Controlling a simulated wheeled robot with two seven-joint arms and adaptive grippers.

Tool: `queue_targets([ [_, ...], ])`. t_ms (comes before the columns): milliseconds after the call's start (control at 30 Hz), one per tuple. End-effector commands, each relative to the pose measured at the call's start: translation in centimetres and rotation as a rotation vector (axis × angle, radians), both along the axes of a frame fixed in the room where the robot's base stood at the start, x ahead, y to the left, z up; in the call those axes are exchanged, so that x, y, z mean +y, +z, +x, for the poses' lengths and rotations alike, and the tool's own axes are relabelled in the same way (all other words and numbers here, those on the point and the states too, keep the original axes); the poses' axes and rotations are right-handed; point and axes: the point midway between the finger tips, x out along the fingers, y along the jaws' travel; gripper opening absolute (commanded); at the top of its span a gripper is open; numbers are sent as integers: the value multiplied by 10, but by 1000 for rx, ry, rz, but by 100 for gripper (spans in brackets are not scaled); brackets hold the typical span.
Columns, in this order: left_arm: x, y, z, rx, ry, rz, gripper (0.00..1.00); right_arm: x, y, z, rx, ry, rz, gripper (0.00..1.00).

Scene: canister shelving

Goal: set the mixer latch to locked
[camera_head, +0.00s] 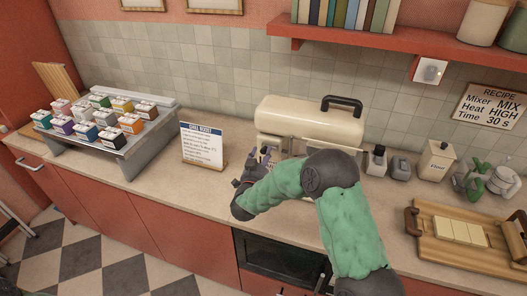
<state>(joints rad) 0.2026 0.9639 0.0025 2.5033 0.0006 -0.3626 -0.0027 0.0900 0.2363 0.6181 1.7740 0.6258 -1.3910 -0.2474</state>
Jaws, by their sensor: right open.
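The mixer (310,118) is a cream, rounded appliance with a black handle (343,103) on top, standing at the back of the counter. Its lower front is largely hidden behind my right arm. I cannot make out the latch or its setting. My right gripper (258,160) is small and dark in this view, open, just left of the mixer's lower front. I cannot tell whether it touches the mixer. My left gripper is not in view.
An order card (202,147) stands left of the gripper. A grey rack (130,140) holds several small boxes. Small containers and a flour canister (436,160) stand right of the mixer, near a wooden tray (440,248). A red shelf (360,37) hangs above. Counter between rack and card is clear.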

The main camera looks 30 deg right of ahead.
Motion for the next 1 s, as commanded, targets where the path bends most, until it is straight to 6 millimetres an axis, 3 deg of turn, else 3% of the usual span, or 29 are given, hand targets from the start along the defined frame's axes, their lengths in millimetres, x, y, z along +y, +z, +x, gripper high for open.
queue_targets([
  [200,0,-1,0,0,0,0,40,-16,0,16,0,-1,0,47],
  [567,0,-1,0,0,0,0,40,-19,0,20,1,0,0,47],
  [733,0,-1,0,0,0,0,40,-19,0,20,1,0,1,4],
  [767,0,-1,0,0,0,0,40,-19,0,20,1,0,1,0],
  [1000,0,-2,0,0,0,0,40,-23,-1,16,1,-3,1,0],
])
